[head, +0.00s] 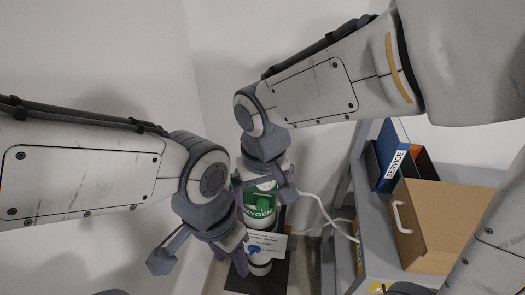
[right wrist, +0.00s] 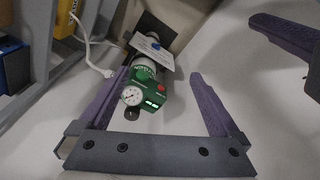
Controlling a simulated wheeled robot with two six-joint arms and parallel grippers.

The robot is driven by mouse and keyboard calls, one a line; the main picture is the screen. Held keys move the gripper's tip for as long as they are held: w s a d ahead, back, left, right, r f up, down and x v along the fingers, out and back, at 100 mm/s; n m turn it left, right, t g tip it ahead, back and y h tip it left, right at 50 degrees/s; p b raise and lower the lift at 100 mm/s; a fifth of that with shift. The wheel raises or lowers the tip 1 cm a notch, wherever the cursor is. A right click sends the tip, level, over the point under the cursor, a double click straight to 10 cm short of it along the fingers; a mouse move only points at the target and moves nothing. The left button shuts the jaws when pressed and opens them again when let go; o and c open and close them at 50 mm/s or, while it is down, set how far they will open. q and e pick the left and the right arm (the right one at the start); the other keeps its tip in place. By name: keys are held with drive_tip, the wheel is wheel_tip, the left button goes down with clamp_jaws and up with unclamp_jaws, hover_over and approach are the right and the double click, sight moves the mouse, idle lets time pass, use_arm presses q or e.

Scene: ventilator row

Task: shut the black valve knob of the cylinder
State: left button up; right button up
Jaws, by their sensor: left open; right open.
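The oxygen cylinder (head: 260,201) has a green label and a white lower body. It stands low between my arms, and it also shows in the right wrist view (right wrist: 144,72). Its green top (right wrist: 150,100) carries a round white gauge (right wrist: 132,96) and a small red part. My left gripper (head: 200,263) is open and empty, left of the cylinder.
A white tag (head: 268,243) hangs at the cylinder, above a dark base (head: 272,279). A pale hose (head: 313,200) runs right to a grey cart (head: 372,235). The cart carries a blue service binder (head: 391,160) and a cardboard box (head: 440,225). White walls are close behind and left.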

drive_tip(key=w+a+f+m+t+h+b, duration=0.1)
drive_tip(key=w+f+m, duration=0.3)
drive_tip(key=w, duration=0.8)
drive_tip(key=w+a+f+m+t+h+b, duration=0.15)
drive_tip(key=w+m, duration=0.35)
drive_tip(key=w, duration=0.8)
drive_tip(key=shift+t, duration=0.25)
drive_tip(key=x, duration=0.3)
drive_tip(key=p+x, duration=0.1)
drive_tip(key=x, duration=0.3)
drive_tip(key=p+x, duration=0.1)
drive_tip(key=x, duration=0.2)
drive_tip(key=shift+s+a+f, duration=0.1)
drive_tip(key=shift+s+f, duration=0.2)
drive_tip(key=shift+f, duration=0.1)
drive_tip(key=c, duration=1.4)
